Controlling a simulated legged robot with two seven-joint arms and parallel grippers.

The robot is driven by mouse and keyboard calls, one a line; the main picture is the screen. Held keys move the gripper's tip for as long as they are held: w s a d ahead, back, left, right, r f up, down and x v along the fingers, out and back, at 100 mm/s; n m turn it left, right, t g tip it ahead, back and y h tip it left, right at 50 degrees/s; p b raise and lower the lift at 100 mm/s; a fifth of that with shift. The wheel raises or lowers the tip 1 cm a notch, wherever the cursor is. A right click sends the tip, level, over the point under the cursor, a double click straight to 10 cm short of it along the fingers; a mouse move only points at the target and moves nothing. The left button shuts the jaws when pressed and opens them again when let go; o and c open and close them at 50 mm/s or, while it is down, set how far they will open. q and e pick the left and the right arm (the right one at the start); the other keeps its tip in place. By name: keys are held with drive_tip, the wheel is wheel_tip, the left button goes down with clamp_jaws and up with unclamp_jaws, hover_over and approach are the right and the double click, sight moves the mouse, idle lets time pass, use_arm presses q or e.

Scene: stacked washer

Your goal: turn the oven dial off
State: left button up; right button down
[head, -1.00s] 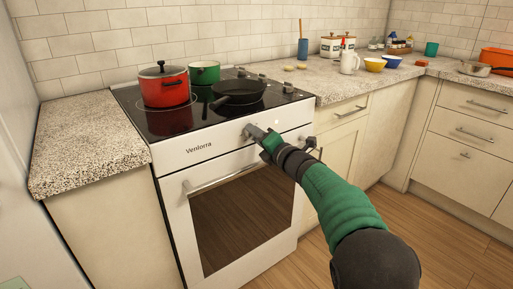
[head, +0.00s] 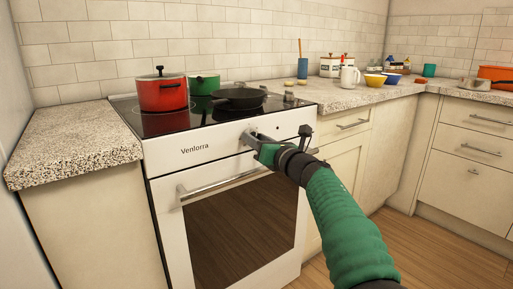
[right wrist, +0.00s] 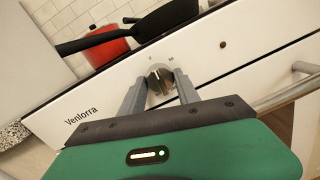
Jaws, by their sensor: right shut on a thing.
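The white oven (head: 225,156), marked Venlorra, has a round dial on its front panel. In the right wrist view the dial (right wrist: 159,79) is dark with a metallic rim, and small printed marks sit just above it. My right gripper (head: 250,136) is at the panel, its grey fingers on either side of the dial. In the right wrist view the gripper (right wrist: 158,85) is shut on the dial. The exact angle of the dial's pointer is hard to tell. In the head view the gripper mostly hides the dial. My left gripper is not in view.
A red pot (head: 162,92), a green pot (head: 204,84) and a black pan (head: 239,98) stand on the cooktop. The oven door handle (head: 222,186) runs below the panel. Granite counters (head: 70,140) flank the oven. Bowls and jars stand at the back right.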

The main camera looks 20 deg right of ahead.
drive_tip(key=shift+f+n, duration=0.25)
drive_tip(key=shift+n, duration=0.05)
drive_tip(key=c, duration=0.9)
unclamp_jaws()
drive_tip(key=shift+w, duration=0.15)
drive_tip(key=shift+r, duration=0.15)
drive_tip(key=p+v, duration=0.2)
drive_tip(key=v, duration=1.5)
drive_tip(key=shift+d, duration=0.1)
